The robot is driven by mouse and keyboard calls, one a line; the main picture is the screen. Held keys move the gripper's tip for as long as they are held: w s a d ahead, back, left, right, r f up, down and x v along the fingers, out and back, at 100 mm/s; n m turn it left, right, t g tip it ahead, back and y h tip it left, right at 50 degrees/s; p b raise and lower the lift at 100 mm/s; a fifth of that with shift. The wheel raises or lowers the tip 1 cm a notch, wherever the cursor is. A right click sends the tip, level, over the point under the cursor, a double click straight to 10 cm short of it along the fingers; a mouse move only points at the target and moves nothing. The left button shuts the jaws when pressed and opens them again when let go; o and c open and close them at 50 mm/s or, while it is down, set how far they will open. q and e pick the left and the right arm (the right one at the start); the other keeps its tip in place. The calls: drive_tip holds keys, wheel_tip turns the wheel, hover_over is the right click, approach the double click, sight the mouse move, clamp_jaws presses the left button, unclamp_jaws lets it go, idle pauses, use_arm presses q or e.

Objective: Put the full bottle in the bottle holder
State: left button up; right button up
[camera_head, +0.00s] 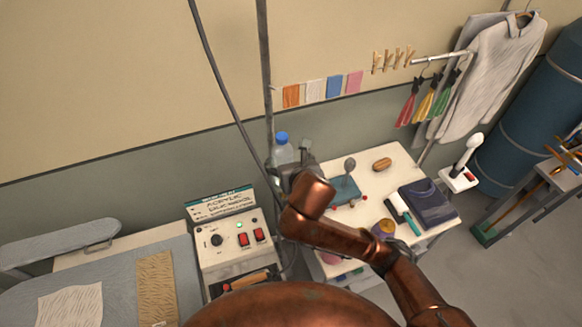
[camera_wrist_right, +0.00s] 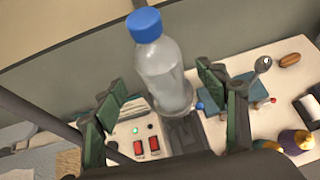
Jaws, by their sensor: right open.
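The bottle (camera_head: 282,152) is clear with a blue cap and stands near the wall, just behind my right gripper (camera_head: 298,165). In the right wrist view the bottle (camera_wrist_right: 165,75) is upright with a slight tilt in the picture, between the two green-padded fingers of my right gripper (camera_wrist_right: 162,92). The fingers are open, with visible gaps on both sides of the bottle. The bottle's lower end meets a grey ring-like part (camera_wrist_right: 184,130), which looks like the bottle holder; I cannot tell how deep it sits. My left gripper is not in view.
A control box (camera_head: 228,240) with red switches stands left of the bottle. A cream table (camera_head: 395,160) at right bears a spoon-like tool, a brush, a folded dark garment (camera_head: 428,203) and other items. A cable and a pole rise close to the bottle.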

drive_tip(key=shift+v, duration=2.85)
